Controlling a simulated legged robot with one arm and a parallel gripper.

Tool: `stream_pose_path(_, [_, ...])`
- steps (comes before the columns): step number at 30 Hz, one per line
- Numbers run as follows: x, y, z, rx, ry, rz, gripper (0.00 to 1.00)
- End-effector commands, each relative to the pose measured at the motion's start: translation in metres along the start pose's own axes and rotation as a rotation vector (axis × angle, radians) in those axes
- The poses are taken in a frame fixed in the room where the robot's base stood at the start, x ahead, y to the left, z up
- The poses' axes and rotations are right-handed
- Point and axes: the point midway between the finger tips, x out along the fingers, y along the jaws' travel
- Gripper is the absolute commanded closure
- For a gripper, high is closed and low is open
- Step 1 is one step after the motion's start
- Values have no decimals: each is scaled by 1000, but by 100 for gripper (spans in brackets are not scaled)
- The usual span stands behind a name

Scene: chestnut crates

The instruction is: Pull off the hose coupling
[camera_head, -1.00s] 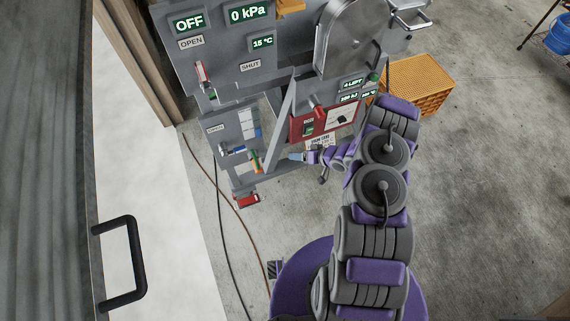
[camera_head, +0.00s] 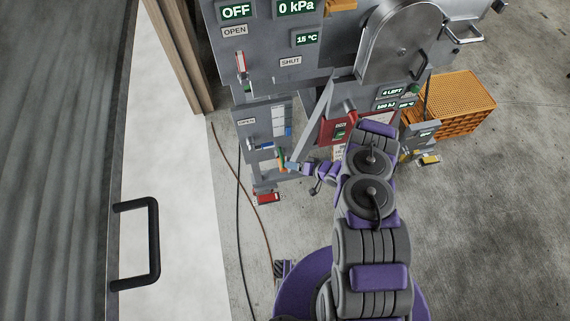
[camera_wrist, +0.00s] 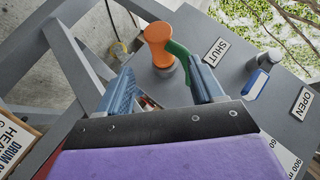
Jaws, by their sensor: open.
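The orange coupling (camera_wrist: 158,42) with a green curved piece (camera_wrist: 180,55) beside it stands on a grey round base on the grey panel. I take this as the hose coupling; it shows small in the head view (camera_head: 281,157). My gripper (camera_wrist: 160,70) is open, with its blue fingers to the left and right of the coupling's lower part. I cannot tell whether either finger touches it. In the head view my gripper (camera_head: 290,166) is at the coupling, partly covering its surroundings.
A blue-and-white lever (camera_wrist: 262,72) sits on the panel between SHUT and OPEN labels. A grey diagonal bar (camera_head: 314,118) stands close to my gripper. A red-ended part (camera_head: 267,198) is below.

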Motion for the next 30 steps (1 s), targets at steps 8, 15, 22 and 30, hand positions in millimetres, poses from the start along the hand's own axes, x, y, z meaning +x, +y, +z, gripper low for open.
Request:
stream_pose_path(8, [44,3,2,4,0,-10,33])
stream_pose_path(15, [63,4,-2,5,5,-12,33])
stream_pose_path(22, [72,0,0,2,1,-4,33])
stream_pose_path(30, [70,2,-1,5,3,-7,46])
